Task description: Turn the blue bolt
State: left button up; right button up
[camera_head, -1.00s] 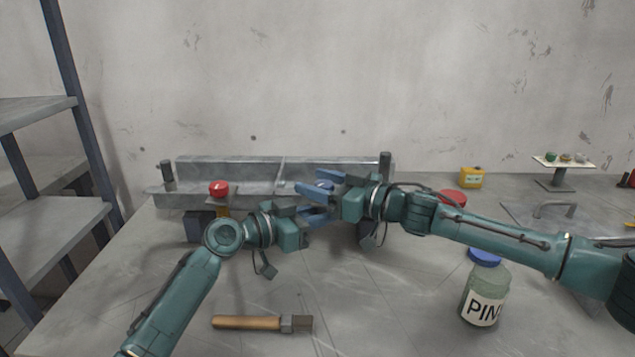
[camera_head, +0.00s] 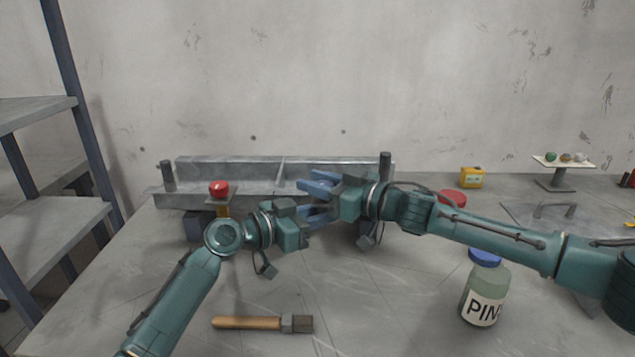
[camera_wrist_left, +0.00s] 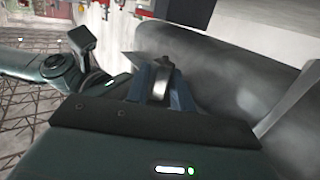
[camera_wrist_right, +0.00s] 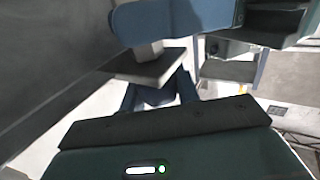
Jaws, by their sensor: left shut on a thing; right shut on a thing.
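The blue bolt (camera_head: 325,184) is small and mostly hidden between the blue fingers of my right gripper (camera_head: 317,182), which is shut on it near the front of the grey metal beam. My left gripper (camera_head: 322,213) is just below and in front of it, close to the right gripper. In the left wrist view the left fingers are shut on a grey metal piece (camera_wrist_left: 160,82), only partly visible. In the right wrist view a grey plate (camera_wrist_right: 145,70) and a large blue part (camera_wrist_right: 175,18) hide the held bolt, so its contact with the fingers is unclear.
The grey metal beam (camera_head: 235,170) spans the back of the table. A red-topped knob (camera_head: 218,189) stands left of the grippers. A brush (camera_head: 262,323) lies in front, and a jar (camera_head: 485,292) stands at right. A shelf (camera_head: 60,222) is at far left.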

jog(key=shift+t, duration=0.3)
jog(key=m+t+h, duration=0.4)
jog(key=shift+a, duration=0.1)
jog(key=shift+w+d+r+m+t+h, duration=0.1)
jog(key=shift+d+m+t+h, duration=0.05)
jog(key=shift+m+t+h, duration=0.75)
jog(key=shift+w+d+m+t+h, duration=0.1)
jog(key=shift+m+t+h, duration=0.45)
jog(key=shift+h, duration=0.55)
jog(key=shift+d+m+h, duration=0.1)
jog(key=shift+m+h, duration=0.15)
jog(key=shift+h, duration=0.05)
jog(key=shift+d, duration=0.1)
jog(key=o, duration=1)
jog(key=shift+w, duration=0.1)
jog(key=shift+c, duration=0.2)
jog(key=v, duration=1.2)
